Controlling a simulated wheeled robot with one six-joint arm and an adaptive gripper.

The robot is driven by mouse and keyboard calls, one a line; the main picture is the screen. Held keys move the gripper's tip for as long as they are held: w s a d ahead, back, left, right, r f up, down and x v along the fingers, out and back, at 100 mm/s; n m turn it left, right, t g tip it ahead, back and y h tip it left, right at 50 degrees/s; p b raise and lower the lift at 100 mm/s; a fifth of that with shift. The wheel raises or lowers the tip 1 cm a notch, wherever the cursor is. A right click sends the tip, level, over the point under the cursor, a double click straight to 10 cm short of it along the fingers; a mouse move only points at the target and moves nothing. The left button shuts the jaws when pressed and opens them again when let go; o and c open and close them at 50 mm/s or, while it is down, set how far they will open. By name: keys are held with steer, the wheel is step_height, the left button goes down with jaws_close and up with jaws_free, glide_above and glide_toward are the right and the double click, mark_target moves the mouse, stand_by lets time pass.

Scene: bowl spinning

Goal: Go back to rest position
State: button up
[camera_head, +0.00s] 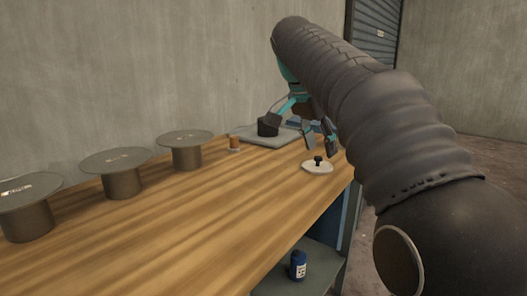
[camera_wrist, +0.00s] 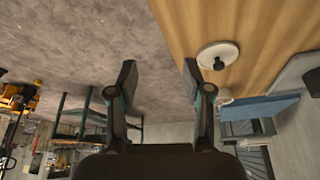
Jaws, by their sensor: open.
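My gripper (camera_head: 321,135) is above the right end of the wooden table (camera_head: 190,220), partly hidden behind my arm. In the wrist view my gripper (camera_wrist: 157,85) shows two dark fingers spread apart with nothing between them. A white round lid with a black knob (camera_head: 317,166) lies on the table just below the gripper, apart from it. The lid also shows in the wrist view (camera_wrist: 218,56), to the right of the fingers.
Several round discs on brown cylinders, such as this one (camera_head: 186,137), stand along the table's left. A grey tray (camera_head: 282,139) holds a dark pot (camera_head: 268,125). A blue bottle (camera_head: 298,265) is on a lower shelf.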

steer(key=s+d+f+n+t+y, duration=0.1)
steer(key=s+f+n, duration=0.4)
steer(key=s+f, duration=0.7)
steer(key=s+d+f+n+t+y, duration=0.2)
steer(key=s+f+n, duration=0.4)
steer(key=s+f, duration=0.6)
steer(key=s+d, duration=0.1)
steer(key=s, duration=0.1)
steer(key=shift+s+y, duration=0.3)
steer(key=shift+s, duration=0.05)
